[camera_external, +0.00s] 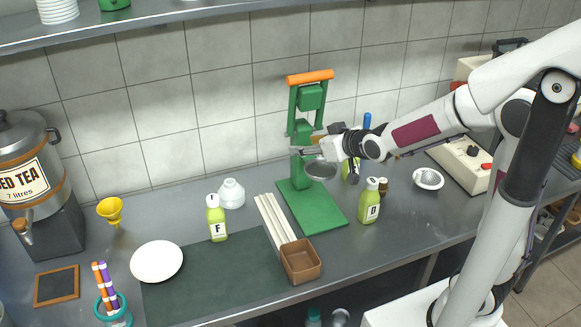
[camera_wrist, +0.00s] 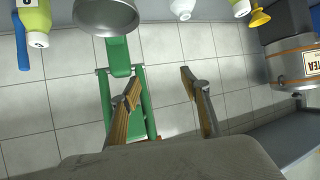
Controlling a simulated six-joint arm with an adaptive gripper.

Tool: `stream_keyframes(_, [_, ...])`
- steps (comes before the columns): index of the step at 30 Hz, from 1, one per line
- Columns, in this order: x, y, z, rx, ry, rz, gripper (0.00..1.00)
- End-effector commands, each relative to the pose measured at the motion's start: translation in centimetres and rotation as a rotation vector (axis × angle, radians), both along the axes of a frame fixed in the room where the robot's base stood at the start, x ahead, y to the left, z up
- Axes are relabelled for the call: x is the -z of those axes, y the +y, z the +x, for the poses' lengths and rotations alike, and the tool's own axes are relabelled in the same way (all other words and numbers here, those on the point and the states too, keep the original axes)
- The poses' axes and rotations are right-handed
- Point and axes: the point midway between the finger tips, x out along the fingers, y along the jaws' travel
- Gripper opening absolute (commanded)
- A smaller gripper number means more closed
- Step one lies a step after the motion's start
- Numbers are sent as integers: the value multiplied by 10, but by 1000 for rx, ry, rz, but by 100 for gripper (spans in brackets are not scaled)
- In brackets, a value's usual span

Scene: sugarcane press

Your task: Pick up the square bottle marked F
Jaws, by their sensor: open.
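The square bottle marked F (camera_external: 216,220) is yellow-green with a white cap. It stands upright at the back edge of the dark mat, in front of a white bowl. A cut-off part of a yellow-green bottle, seemingly this one, shows at the top edge of the wrist view (camera_wrist: 241,8). My gripper (camera_external: 304,150) is raised beside the green press, up and to the right of the F bottle and well apart from it. In the wrist view, my gripper's two fingers (camera_wrist: 159,83) are spread with nothing between them.
The green press (camera_external: 307,103) with a metal bowl (camera_external: 321,170) stands close to my gripper. Another labelled bottle (camera_external: 370,203) stands right of it. White sticks (camera_external: 272,222), a brown box (camera_external: 300,262) and a white plate (camera_external: 157,262) lie around the mat (camera_external: 215,285), which has bare room.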

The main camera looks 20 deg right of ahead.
Motion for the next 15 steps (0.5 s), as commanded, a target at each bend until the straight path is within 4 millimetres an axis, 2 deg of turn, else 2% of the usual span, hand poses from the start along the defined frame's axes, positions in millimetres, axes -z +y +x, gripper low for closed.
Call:
stream_keyframes(6, [15, 44, 23, -60, -77, 31, 46])
stream_keyframes(15, [35, 104, 41, -138, -187, 85, 46])
